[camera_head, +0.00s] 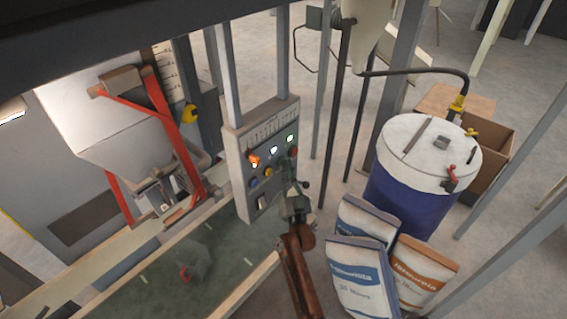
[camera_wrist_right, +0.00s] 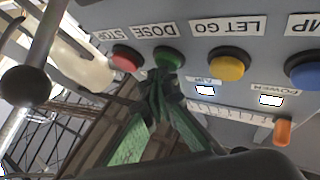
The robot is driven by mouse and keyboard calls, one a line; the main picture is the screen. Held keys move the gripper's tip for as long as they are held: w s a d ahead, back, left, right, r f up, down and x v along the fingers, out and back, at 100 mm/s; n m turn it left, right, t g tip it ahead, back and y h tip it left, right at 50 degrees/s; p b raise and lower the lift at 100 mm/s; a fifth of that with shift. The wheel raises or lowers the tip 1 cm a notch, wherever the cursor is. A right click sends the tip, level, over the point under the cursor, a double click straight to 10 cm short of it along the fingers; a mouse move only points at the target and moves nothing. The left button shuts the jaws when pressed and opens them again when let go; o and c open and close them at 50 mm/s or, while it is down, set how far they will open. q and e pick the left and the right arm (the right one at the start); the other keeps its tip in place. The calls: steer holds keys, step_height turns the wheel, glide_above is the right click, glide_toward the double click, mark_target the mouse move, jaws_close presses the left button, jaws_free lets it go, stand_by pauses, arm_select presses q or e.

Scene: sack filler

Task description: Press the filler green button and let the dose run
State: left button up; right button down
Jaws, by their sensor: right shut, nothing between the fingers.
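The filler's grey control panel (camera_head: 240,170) stands in the middle of the head view. In the right wrist view its labels are upside down, and the green button (camera_wrist_right: 168,57) is by the DOSE label. My right gripper (camera_wrist_right: 165,92) is shut and empty, with its fingertips right at the green button, overlapping its lower edge. I cannot tell whether the button is pressed in. In the head view the right gripper (camera_head: 286,168) is in front of the panel's lower right part and largely covers the green button. My left gripper is not in view.
Beside green are a red STOP button (camera_wrist_right: 125,58) and a yellow LET GO button (camera_wrist_right: 229,64); a blue button (camera_wrist_right: 304,70) lies farther right. The filler hopper (camera_head: 100,120) stands left. Filled sacks (camera_head: 362,280) and a blue drum (camera_head: 405,195) stand right.

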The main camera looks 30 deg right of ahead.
steer(key=shift+s, duration=0.1)
steer(key=shift+s+d+p, duration=0.35)
steer(key=shift+s, duration=0.45)
steer(key=s+d+p, duration=0.1)
steer(key=s+d, duration=0.1)
steer(key=s, duration=0.3)
steer(key=shift+s+d, duration=0.2)
steer(key=shift+s, duration=0.1)
stand_by(0.6)
